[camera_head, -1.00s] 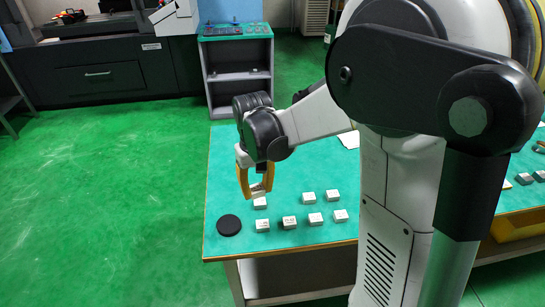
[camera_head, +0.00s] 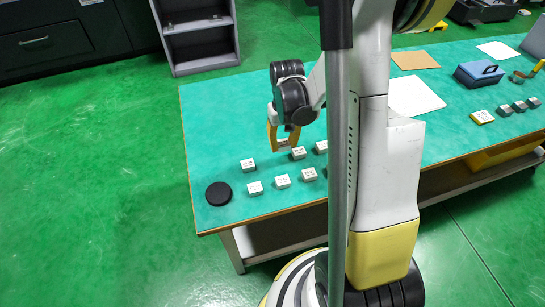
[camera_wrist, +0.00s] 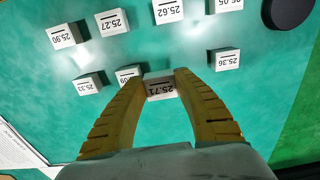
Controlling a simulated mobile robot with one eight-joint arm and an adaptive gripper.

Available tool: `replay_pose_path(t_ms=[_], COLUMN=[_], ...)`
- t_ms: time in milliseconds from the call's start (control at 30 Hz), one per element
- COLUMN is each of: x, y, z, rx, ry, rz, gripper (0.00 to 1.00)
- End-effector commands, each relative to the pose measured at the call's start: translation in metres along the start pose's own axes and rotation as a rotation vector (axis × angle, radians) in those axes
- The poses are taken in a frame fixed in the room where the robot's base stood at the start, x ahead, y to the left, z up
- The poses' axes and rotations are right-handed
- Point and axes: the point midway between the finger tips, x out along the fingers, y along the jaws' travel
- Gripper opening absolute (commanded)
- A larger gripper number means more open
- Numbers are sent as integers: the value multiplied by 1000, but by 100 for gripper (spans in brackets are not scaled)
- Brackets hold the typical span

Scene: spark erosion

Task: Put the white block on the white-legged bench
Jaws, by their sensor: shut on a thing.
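My gripper (camera_head: 284,146) has two yellow fingers and hangs over the green-topped bench (camera_head: 222,120), which has pale legs. It is shut on a white block (camera_wrist: 160,88) marked 25.71, which shows between the fingertips in the wrist view. In the head view the held block (camera_head: 283,142) is small and partly covered by the fingers. Several similar white blocks lie on the bench below, including one marked 25.36 (camera_wrist: 226,60) and one marked 25.62 (camera_wrist: 167,11). I cannot tell the exact gap between the held block and the bench top.
A black disc (camera_head: 218,193) lies near the bench's left edge. White paper (camera_head: 414,97), a brown sheet (camera_head: 415,60), a blue box (camera_head: 479,73) and small grey blocks (camera_head: 518,107) lie farther right. A grey shelf (camera_head: 199,45) stands behind. Green floor is clear at left.

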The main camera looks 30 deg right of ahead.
Motion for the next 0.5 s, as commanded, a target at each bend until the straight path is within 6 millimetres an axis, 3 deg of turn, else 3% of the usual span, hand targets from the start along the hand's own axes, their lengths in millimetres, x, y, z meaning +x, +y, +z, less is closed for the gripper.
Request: replay_pose_path(t_ms=[100,200,333,500], x=[14,17,26,54], y=[-20,-28,-30,-30], z=[-2,-3,-3,-3], rx=[-4,-1,0,0], ry=[0,0,0,0], rz=[0,0,0,0], gripper=[0,0,0,0])
